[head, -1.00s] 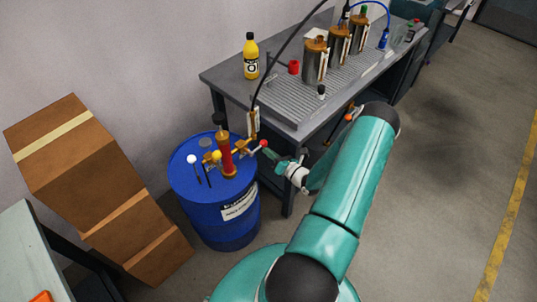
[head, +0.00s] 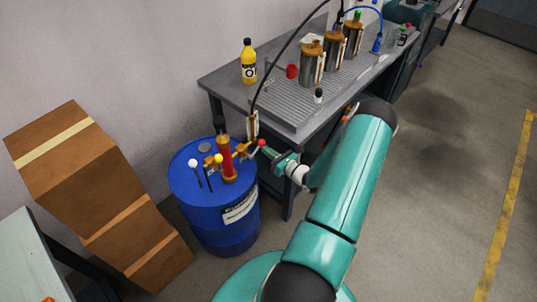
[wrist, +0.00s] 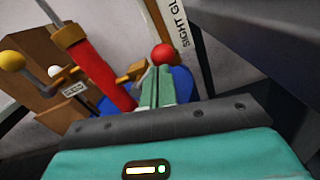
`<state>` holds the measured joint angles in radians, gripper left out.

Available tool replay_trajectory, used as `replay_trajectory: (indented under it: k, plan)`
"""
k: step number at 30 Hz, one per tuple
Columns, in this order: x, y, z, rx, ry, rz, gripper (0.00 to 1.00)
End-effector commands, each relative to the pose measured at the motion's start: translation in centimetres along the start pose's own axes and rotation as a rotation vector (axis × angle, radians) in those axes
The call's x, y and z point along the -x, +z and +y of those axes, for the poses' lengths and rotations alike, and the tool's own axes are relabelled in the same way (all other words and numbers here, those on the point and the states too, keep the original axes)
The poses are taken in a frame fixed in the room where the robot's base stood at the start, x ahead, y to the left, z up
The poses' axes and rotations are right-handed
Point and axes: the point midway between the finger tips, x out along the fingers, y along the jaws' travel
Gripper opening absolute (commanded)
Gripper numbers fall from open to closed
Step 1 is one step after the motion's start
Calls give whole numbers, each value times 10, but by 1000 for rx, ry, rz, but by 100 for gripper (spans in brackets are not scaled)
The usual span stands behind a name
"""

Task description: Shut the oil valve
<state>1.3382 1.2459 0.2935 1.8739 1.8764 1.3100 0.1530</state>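A red ball knob (head: 262,142) sits at the right end of the brass valve fittings on the drum pump; its lever is largely hidden. The red pump tube (head: 227,160) stands upright on the blue drum (head: 235,235). My gripper (head: 269,152) is right beside the red knob. In the wrist view the two green fingers of my gripper (wrist: 157,74) lie close together, with the red knob (wrist: 163,54) just at their tips. I cannot tell whether the fingers touch the knob or its stem. The yellow knob (wrist: 12,60) is at the left.
A grey bench (head: 290,115) with metal canisters (head: 312,64) and a yellow bottle (head: 249,62) stands behind the drum. Stacked cardboard boxes (head: 65,165) are at the left. The floor at the right is clear.

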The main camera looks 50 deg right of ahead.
Motion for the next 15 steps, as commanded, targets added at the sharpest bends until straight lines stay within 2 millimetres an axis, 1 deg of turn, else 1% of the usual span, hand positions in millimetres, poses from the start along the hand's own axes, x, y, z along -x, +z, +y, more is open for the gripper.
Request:
replay_trajectory:
  k: [3, 15]
  plan:
    - [-2, 6, 5, 99, 6, -3, 0]
    - [-3, 18, 20, 419, 12, -5, 0]
